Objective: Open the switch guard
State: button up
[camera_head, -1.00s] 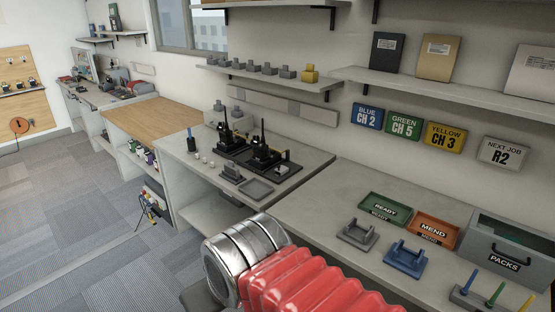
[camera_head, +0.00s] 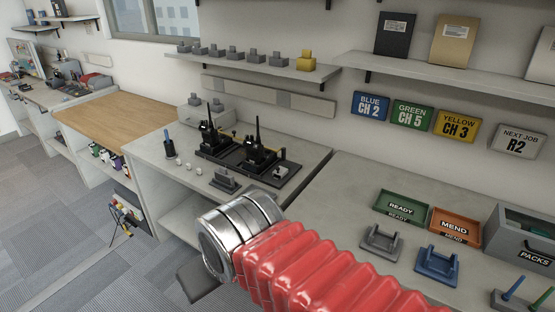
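No switch guard can be made out for certain. Two black radios with upright antennas, one (camera_head: 209,138) left and one (camera_head: 257,150) right, stand in a dark charger tray (camera_head: 232,158) on the grey bench. A small dark block with a light front (camera_head: 281,172) sits at the tray's right end; its details are too small to tell. A small grey stand (camera_head: 224,182) is in front of the tray. My red ribbed arm with its metal cuff crosses the lower middle and hides part of the bench front. My gripper is not in view.
The right bench holds a green READY tray (camera_head: 400,206), an orange MEND tray (camera_head: 455,227), grey (camera_head: 381,241) and blue (camera_head: 437,264) cradles and a PACKS bin (camera_head: 519,238). A shelf (camera_head: 240,64) overhangs the radios. The wooden bench top (camera_head: 115,118) is bare.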

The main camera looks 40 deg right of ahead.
aim_at(282, 171)
jog(key=z, duration=0.2)
jog(key=i, duration=1.1)
jog(key=z, duration=0.15)
